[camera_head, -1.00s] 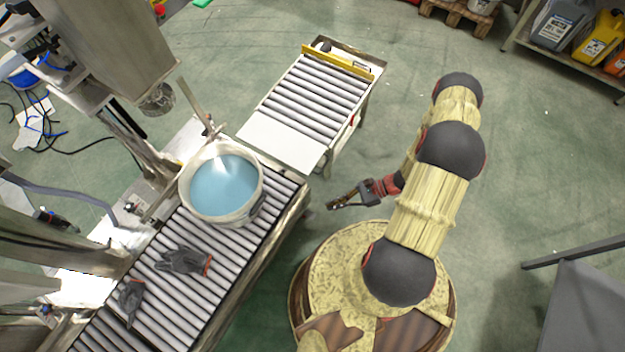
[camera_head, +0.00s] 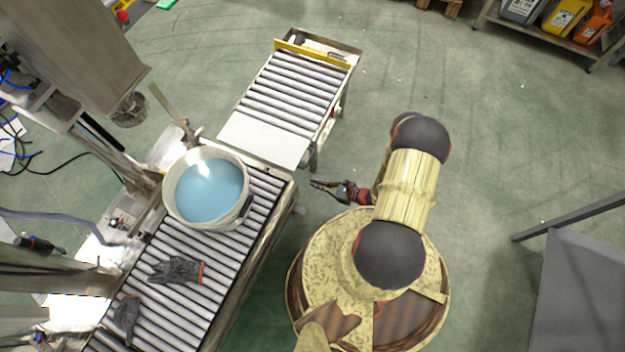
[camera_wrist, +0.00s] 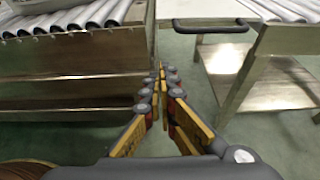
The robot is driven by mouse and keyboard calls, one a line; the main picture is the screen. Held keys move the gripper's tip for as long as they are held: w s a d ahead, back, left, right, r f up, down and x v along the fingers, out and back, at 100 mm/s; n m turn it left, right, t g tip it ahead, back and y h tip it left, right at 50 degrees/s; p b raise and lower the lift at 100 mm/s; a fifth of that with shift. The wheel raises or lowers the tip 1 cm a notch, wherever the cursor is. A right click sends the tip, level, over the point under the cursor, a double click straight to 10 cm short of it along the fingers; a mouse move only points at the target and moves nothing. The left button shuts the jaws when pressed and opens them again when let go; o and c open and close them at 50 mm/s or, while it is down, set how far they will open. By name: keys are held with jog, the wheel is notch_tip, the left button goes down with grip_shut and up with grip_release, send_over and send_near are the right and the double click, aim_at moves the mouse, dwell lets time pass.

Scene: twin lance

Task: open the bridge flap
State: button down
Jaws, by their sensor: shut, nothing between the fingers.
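The bridge flap (camera_head: 264,138) is a pale flat plate in the head view. It lies level between the far roller section and the near roller conveyor. In the wrist view a dark bar handle (camera_wrist: 210,26) spans the gap between the two roller frames, ahead and right of my fingers; I cannot tell how it joins the flap. My gripper (camera_head: 314,184) is to the right of the flap's near corner, apart from it. In the wrist view my gripper (camera_wrist: 160,70) has its fingertips together, with nothing between them, pointing at the gap.
The near roller conveyor (camera_head: 225,262) carries a white bucket (camera_head: 168,205) of blue liquid and dark gloves (camera_head: 175,270). The far roller section (camera_head: 290,92) has a yellow bar (camera_head: 313,53). A grey table (camera_head: 580,290) stands right. Green floor is clear around my base.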

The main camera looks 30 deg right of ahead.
jog(key=b+x, duration=0.3)
jog(key=x, duration=0.6)
jog(key=shift+s+d+r, duration=0.1)
jog(key=shift+s+r, duration=0.1)
jog(key=shift+r, duration=1.9)
